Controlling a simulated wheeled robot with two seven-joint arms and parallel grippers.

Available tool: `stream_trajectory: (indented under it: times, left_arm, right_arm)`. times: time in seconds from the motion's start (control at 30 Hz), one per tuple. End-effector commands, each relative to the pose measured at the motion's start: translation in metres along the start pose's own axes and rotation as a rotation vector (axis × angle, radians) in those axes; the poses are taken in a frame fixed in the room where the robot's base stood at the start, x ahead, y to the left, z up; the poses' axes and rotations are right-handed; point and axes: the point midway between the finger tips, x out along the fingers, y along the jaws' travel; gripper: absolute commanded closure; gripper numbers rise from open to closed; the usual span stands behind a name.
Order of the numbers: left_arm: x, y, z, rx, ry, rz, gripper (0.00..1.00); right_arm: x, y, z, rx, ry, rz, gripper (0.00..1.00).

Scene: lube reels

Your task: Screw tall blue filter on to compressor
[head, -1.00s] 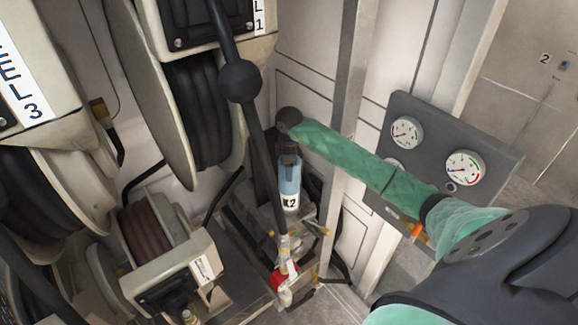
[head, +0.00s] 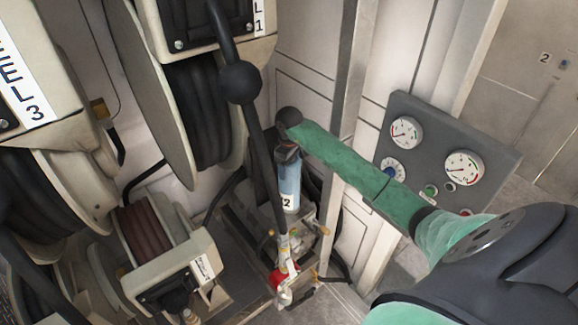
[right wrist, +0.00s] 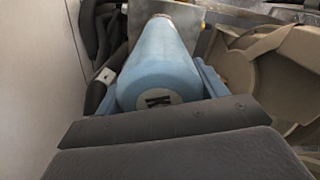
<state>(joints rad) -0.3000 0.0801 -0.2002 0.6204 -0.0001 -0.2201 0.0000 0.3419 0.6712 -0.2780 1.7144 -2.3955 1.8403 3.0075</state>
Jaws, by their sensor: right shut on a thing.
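The tall blue filter (head: 289,182) stands nearly upright at the centre of the head view. Its white label is partly turned away. My right gripper (head: 287,152) reaches down from above and is shut on the filter's upper part. In the right wrist view the blue filter (right wrist: 160,60) lies between the light blue fingers of the right gripper (right wrist: 163,92). The filter's lower end is at the metal fittings of the compressor (head: 305,232); I cannot tell whether its thread is engaged. My left gripper is not in view.
A black bar with a ball (head: 239,82) passes in front, close to the filter's left. Hose reels (head: 150,235) crowd the left side. A metal post (head: 345,130) and a gauge panel (head: 445,150) stand to the right. A red-handled valve (head: 284,277) is below.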

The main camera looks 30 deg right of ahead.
Motion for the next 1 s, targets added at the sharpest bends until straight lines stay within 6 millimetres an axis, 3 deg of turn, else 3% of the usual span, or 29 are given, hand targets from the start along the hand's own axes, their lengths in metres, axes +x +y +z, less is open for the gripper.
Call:
stream_trajectory:
  times: [1.0]
  left_arm:
    - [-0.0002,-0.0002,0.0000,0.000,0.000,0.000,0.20]
  right_arm:
    - [0.0015,0.0024,0.0007,0.313,0.008,0.002,0.65]
